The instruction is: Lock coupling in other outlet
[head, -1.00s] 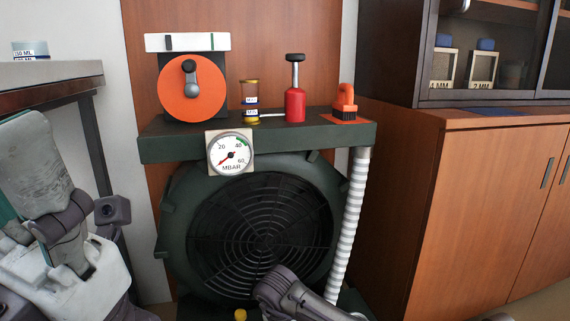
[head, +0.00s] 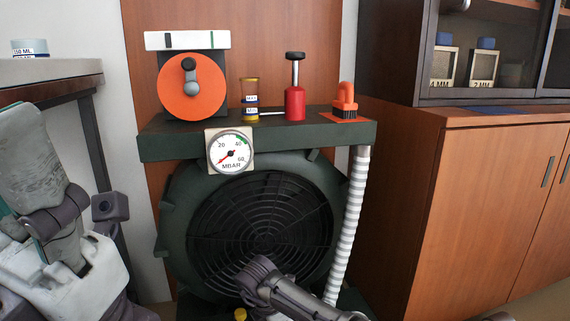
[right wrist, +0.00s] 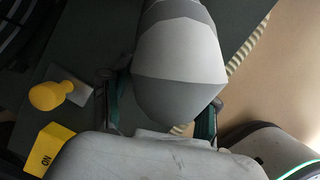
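A white ribbed hose (head: 350,215) runs down the right side of the dark green blower (head: 170,225). Its ribs also show in the right wrist view (right wrist: 252,42), and its lower end is hidden. I cannot make out the coupling or the outlets for certain. My right gripper (right wrist: 160,112) shows dark green fingers on both sides of a large grey faceted piece (right wrist: 180,75). I cannot tell whether they touch it. In the head view, my right arm covers the blower's lower right. My left gripper (head: 35,165) is at the left edge, its fingertips not clearly visible.
A yellow knob (right wrist: 48,96) and a yellow ON label (right wrist: 45,150) are left of my right gripper. The blower top holds an orange disc (head: 191,105), a jar (head: 250,100), a red plunger (head: 295,104) and a brush (head: 345,103). A wooden cabinet (head: 470,200) stands right.

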